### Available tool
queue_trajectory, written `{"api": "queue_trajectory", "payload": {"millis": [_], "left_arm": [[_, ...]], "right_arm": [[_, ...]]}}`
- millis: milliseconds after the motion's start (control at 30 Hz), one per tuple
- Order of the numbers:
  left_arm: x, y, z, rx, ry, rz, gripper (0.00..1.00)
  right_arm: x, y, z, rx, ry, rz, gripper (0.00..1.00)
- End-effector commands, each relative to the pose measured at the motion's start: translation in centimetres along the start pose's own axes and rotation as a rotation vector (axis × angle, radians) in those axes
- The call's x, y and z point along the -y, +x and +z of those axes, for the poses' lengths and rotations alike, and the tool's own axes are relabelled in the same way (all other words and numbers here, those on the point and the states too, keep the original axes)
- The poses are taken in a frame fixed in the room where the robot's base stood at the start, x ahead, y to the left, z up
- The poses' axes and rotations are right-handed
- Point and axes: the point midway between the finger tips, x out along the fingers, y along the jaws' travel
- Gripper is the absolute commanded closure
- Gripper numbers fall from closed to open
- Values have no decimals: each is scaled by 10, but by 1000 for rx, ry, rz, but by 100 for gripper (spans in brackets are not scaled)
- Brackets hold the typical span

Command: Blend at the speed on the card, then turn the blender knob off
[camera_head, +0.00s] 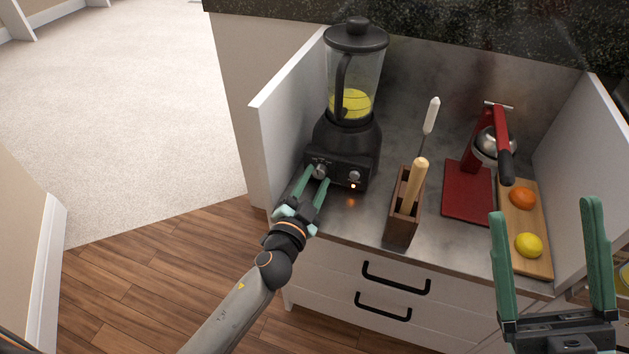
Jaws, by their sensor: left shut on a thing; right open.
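The black blender (345,135) stands at the left of the counter, upright, with its lid on and yellow contents low in its clear jar (350,102). Its front panel has a left knob (320,171), a right knob (354,175) and a small glowing orange light (353,186). My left gripper (316,176) is at the panel, its green fingers shut on the left knob. The knob's setting is too small to read. My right gripper (544,208) is open and empty at the lower right. I cannot see a speed card.
A wooden holder (403,215) with bar tools stands right of the blender. A wooden board (518,205) holds an orange (522,197) and a lemon (529,245). White side walls (285,120) bound the counter.

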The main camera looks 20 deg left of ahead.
Motion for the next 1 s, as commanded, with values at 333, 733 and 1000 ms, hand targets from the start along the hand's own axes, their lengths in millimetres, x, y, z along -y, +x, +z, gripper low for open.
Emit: {"api": "queue_trajectory", "payload": {"millis": [333, 733, 1000], "left_arm": [[1, 1, -1, -1, 330, -2, 100], [1, 1, -1, -2, 646, -2, 100], [1, 1, -1, -2, 760, -2, 100]], "right_arm": [[0, 1, -1, 0, -2, -1, 18], [-1, 3, -4, -3, -6, -2, 18], [-2, 4, -4, -3, -10, -2, 18]]}}
